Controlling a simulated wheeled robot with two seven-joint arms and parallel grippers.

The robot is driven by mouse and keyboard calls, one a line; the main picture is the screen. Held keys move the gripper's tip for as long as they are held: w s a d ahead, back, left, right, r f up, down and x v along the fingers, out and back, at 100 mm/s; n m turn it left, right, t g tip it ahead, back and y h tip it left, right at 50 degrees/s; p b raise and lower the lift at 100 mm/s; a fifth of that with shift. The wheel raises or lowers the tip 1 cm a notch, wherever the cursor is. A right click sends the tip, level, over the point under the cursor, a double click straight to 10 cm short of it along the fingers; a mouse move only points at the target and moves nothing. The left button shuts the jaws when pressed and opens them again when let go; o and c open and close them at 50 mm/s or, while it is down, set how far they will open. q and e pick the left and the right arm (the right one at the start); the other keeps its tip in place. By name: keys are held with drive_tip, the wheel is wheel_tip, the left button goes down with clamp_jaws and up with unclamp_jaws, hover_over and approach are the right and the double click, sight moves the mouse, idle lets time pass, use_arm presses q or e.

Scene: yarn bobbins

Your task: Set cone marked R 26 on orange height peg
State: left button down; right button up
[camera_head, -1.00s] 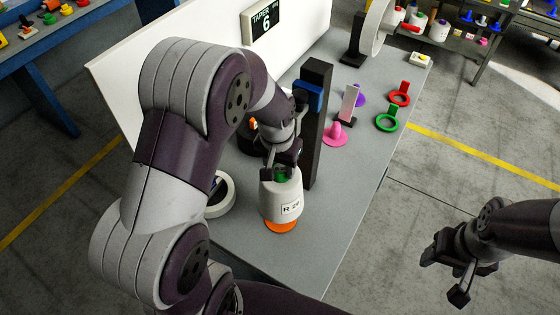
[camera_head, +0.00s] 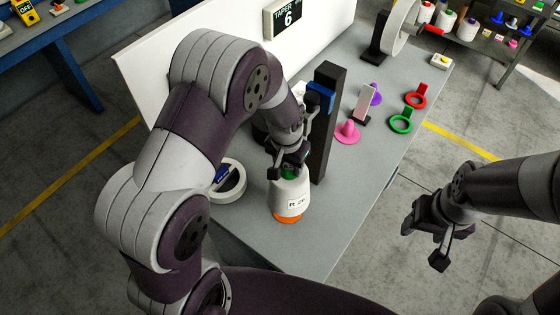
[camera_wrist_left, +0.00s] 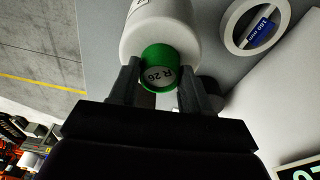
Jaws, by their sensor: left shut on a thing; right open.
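The white yarn cone marked R 26 (camera_head: 291,194) has a green tip (camera_wrist_left: 158,68) that also carries the R 26 mark. My left gripper (camera_head: 289,170) is shut on the cone's green top, with one finger on each side of it in the left wrist view. The cone stands nearly upright over the orange peg base (camera_head: 288,219), whose rim shows just below it. The peg's shaft is hidden, and I cannot tell if the cone rests on the base. My right gripper (camera_head: 425,245) is open and empty, off the table's right side.
A dark post (camera_head: 325,120) with a blue block stands close behind the cone. A white ring (camera_head: 230,185) lies to its left. The table's front right is clear.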

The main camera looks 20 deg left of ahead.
use_arm(q)
drive_tip(key=shift+w, duration=0.15)
drive_tip(key=shift+r, duration=0.15)
drive_tip(key=shift+f+b, duration=2.65)
drive_tip(key=shift+f, duration=1.5)
drive_tip(key=shift+c, duration=2.2)
unclamp_jaws()
